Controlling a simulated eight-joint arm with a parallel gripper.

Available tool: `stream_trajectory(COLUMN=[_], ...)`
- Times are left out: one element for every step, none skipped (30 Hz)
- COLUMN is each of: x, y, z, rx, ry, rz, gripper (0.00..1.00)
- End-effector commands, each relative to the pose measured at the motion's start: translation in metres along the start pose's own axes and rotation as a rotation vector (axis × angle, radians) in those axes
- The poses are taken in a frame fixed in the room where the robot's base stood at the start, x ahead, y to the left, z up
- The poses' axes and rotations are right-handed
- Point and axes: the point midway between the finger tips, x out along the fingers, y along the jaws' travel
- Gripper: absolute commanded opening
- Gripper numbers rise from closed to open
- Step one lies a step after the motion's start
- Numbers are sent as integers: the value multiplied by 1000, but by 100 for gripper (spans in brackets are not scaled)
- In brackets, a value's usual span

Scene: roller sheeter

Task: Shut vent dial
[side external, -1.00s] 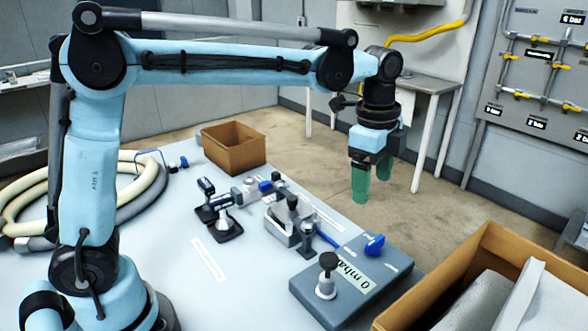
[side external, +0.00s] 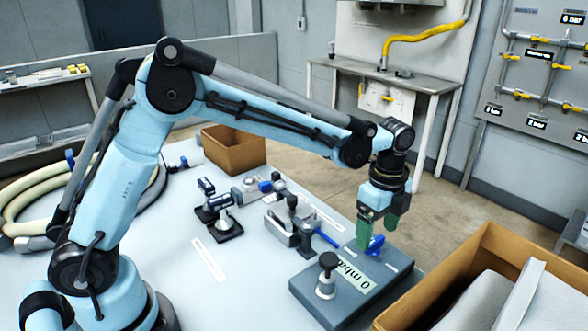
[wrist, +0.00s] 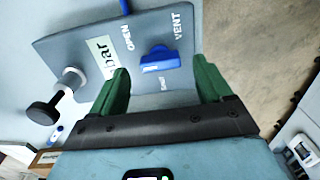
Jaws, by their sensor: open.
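The vent dial is a blue knob (side external: 375,245) on top of a grey box (side external: 318,300) at the front right of the table. In the wrist view the blue dial (wrist: 160,59) lies between and just beyond the green fingertips, with "OPEN", "VENT" and a smaller word, probably "SHUT", printed around it. My gripper (side external: 376,236) points down above the dial, its fingers open on either side; the wrist view shows my gripper (wrist: 163,80) empty. I cannot tell how far above the dial the tips are.
A black-topped knob (side external: 328,268) stands on the same box, left of the dial. A large cardboard box (side external: 450,270) is close on the right. Valves and fittings (side external: 290,225) lie behind on the table, and a small brown box (side external: 233,150) stands farther back.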

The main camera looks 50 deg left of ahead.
Motion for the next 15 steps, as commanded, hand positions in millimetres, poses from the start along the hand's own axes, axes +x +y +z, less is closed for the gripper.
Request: stream_trajectory(x=[7,10,13,15,17,18,19,20,20,21,21,21,21,21,21], y=[0,0,0,0,0,0,0,0,0,0,0,0,0,0,0], z=[0,0,0,0,0,0,0,0,0,0,0,0,0,0,0], rx=[0,0,0,0,0,0,0,0,0,0,0,0,0,0,0], ry=[0,0,0,0,0,0,0,0,0,0,0,0,0,0,0], rz=[0,0,0,0,0,0,0,0,0,0,0,0,0,0,0], gripper=[79,79,79,79,79,79,79,79,79,79,79,79,79,79,79])
